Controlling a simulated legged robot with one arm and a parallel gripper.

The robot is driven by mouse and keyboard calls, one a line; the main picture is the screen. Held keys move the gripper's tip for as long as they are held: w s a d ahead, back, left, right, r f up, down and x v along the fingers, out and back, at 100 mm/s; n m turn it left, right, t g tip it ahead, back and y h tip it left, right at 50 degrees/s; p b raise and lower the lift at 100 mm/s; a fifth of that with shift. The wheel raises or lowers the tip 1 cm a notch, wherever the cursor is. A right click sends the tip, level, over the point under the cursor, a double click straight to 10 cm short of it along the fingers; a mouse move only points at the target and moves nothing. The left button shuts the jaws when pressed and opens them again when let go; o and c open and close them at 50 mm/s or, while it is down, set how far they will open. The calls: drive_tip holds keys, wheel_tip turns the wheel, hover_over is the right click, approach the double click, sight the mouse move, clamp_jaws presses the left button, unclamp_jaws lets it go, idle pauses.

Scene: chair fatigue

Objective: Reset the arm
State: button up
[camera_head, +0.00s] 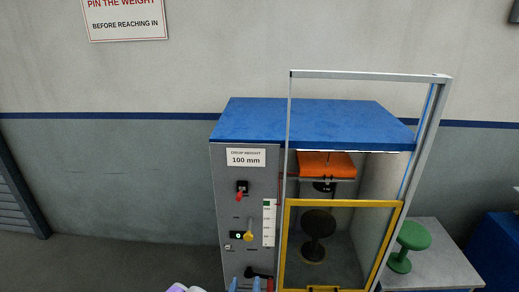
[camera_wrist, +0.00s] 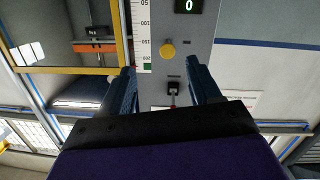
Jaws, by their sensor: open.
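In the wrist view my gripper (camera_wrist: 163,68) has two blue fingers spread apart. Only the panel shows between them, and nothing is held. The yellow knob (camera_wrist: 167,50) and a small black switch (camera_wrist: 173,89) appear between the fingers. The yellow knob also shows in the head view (camera_head: 248,236), below the red-handled switch (camera_head: 240,196). I cannot tell whether the fingers touch the panel.
The blue-topped test machine (camera_head: 310,118) stands against the wall. Its yellow-framed guard (camera_head: 340,203) covers the lower opening, with an orange weight (camera_head: 326,164) above and a dark stool (camera_head: 318,224) behind it. A green stool (camera_head: 408,244) stands on a bench at right. Floor at left is clear.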

drive_tip(key=s+d+r+g+b, duration=0.3)
drive_tip(key=s+d+g, duration=0.3)
drive_tip(key=s, duration=0.5)
drive_tip(key=s+d+r+g+y+b, duration=0.1)
drive_tip(key=s+d+r+g, duration=0.3)
drive_tip(key=s, duration=0.7)
drive_tip(key=s+d+r+m+g+b, duration=0.1)
drive_tip(key=s+d+r+g+b, duration=0.3)
drive_tip(key=s+d+g, duration=0.4)
drive_tip(key=s+d, duration=0.1)
drive_tip(key=s, duration=0.2)
drive_tip(key=shift+s+b, duration=0.3)
drive_tip(key=shift+s, duration=0.1)
